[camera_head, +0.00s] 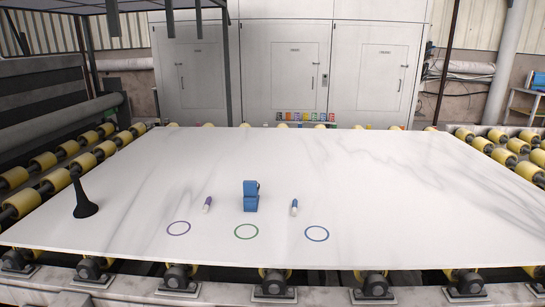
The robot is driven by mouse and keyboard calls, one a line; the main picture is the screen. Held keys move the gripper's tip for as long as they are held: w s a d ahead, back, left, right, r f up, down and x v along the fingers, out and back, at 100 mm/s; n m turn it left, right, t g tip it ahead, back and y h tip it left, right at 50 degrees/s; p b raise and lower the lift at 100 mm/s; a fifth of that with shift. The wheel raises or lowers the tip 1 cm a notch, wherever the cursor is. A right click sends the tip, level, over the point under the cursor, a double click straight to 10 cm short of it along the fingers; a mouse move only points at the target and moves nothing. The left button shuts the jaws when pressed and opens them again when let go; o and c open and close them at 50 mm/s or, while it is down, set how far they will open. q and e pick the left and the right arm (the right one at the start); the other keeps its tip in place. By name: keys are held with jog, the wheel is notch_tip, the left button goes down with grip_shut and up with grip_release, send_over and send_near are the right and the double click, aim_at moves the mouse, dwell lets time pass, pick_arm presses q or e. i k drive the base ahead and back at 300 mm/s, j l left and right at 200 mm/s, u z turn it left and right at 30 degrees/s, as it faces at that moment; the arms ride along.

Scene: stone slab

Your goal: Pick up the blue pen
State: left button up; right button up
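The blue pen (294,208) is a small marker with a blue upper part and a white lower part. It is on the white stone slab (400,215), right of centre and just above the blue ring (317,233). A similar purple pen (207,204) is left of centre, above the purple ring (178,228). Neither of my grippers shows in the head view, so their state cannot be seen.
A blue blocky object (250,197) stands between the pens, above a green ring (246,231). A black object with a flared base (84,204) stands at the slab's left. Yellow rollers (22,203) flank the slab. Its right side is bare.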

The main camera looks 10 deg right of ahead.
aim_at(294, 210)
jog(key=i+j+z, duration=0.5)
jog(key=j+z, duration=0.2)
jog(key=i+j+z, duration=0.2)
jog(key=j+z, duration=0.15)
